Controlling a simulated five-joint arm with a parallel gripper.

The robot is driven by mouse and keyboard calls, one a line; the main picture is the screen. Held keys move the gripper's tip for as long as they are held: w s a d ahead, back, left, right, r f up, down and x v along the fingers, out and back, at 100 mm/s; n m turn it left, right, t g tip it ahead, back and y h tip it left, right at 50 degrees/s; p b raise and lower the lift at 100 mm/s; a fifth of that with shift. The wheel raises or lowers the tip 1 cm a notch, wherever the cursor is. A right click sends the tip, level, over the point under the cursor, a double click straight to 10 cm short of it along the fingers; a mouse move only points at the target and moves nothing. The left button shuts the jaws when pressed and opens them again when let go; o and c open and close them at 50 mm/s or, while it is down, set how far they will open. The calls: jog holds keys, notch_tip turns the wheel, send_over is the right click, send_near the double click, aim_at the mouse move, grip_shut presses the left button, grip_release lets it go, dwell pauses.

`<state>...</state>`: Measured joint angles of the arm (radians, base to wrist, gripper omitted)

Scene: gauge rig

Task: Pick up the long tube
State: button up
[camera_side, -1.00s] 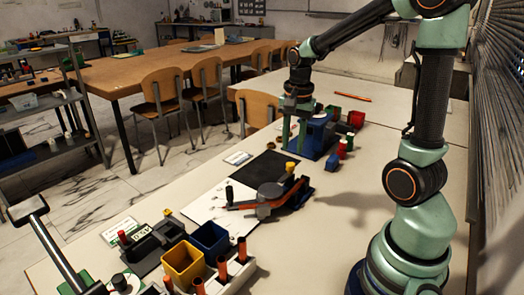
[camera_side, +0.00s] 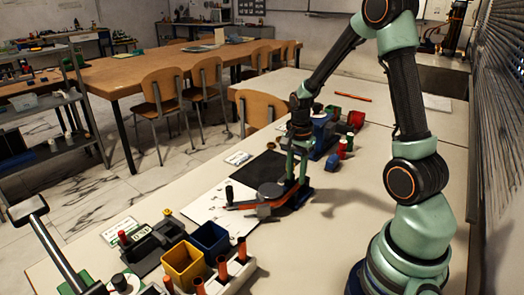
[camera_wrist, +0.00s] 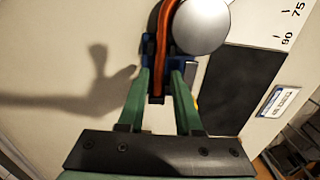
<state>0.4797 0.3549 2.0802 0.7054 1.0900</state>
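Several orange-brown tubes (camera_side: 222,270) stand in a pale rack (camera_side: 238,277) at the front; I cannot tell which one is the long tube. My gripper (camera_side: 297,180) is down at the right end of the bending tool (camera_side: 268,192), which has a grey disc and orange strips. In the wrist view my gripper's green fingers (camera_wrist: 160,85) are apart, one on each side of the end of an orange strip (camera_wrist: 166,35). A gap shows beside the strip's dark end, and nothing looks gripped. The silver disc (camera_wrist: 202,25) is just beyond. The fingertips partly hide the tool's blue parts.
A yellow bin (camera_side: 184,266) and a blue bin (camera_side: 210,238) stand behind the rack. A black mat (camera_side: 262,166) and a white angle sheet (camera_side: 205,210) lie around the tool. A blue fixture (camera_side: 325,135) and small coloured parts stand behind.

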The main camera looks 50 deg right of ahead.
aim_at(295, 186)
jog(key=shift+f, duration=1.55)
grip_shut()
